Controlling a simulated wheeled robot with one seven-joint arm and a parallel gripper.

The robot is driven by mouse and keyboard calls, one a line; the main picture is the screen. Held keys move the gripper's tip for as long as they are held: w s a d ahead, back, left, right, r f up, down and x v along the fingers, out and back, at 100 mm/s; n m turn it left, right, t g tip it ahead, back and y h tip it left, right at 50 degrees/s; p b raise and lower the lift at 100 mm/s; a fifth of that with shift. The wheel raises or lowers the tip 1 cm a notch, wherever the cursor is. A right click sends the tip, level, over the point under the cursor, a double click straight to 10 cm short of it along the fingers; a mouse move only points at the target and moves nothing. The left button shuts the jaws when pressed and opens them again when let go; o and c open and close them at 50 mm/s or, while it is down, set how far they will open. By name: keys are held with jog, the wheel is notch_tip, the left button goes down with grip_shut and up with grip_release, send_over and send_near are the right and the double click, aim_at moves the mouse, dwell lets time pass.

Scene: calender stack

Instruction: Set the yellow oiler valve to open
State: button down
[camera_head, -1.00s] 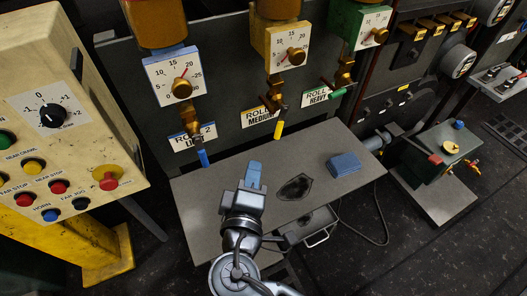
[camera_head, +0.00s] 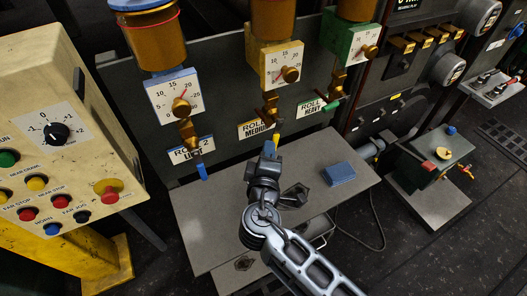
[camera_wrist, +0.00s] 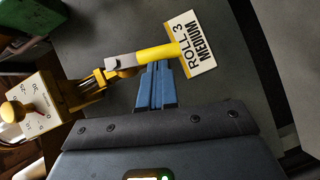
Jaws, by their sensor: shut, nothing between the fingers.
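The yellow oiler (camera_head: 285,67) hangs on the panel between the blue and green oilers, with a brass valve (camera_head: 268,111) below its dial box. The valve's lever has a yellow sleeve (camera_wrist: 158,54), which sticks out past its grey metal end in the wrist view. In the head view my gripper mostly hides the lever. My gripper (camera_head: 270,150) is shut, with blue fingers and nothing between them. In the wrist view its fingertips (camera_wrist: 157,68) are right at the side of the yellow sleeve; whether they touch it I cannot tell. The "ROLL 3 MEDIUM" label (camera_wrist: 192,45) is behind.
The blue oiler's lever (camera_head: 202,171) is to the left and the green oiler's lever (camera_head: 333,104) to the right. A grey table (camera_head: 215,225) lies below, bearing a blue block (camera_head: 338,174). A button console (camera_head: 60,100) stands at the left.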

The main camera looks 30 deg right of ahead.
jog(key=n+b, duration=0.1)
jog(key=d+t+b, duration=0.1)
jog(key=b, duration=0.1)
jog(key=f+n+h+b, duration=0.1)
jog(key=b, duration=0.1)
jog(key=shift+d+f+n, duration=0.1)
jog(key=shift+d+n, duration=0.15)
jog(key=shift+n, duration=0.05)
jog(key=shift+a, duration=0.1)
dwell(0.4)
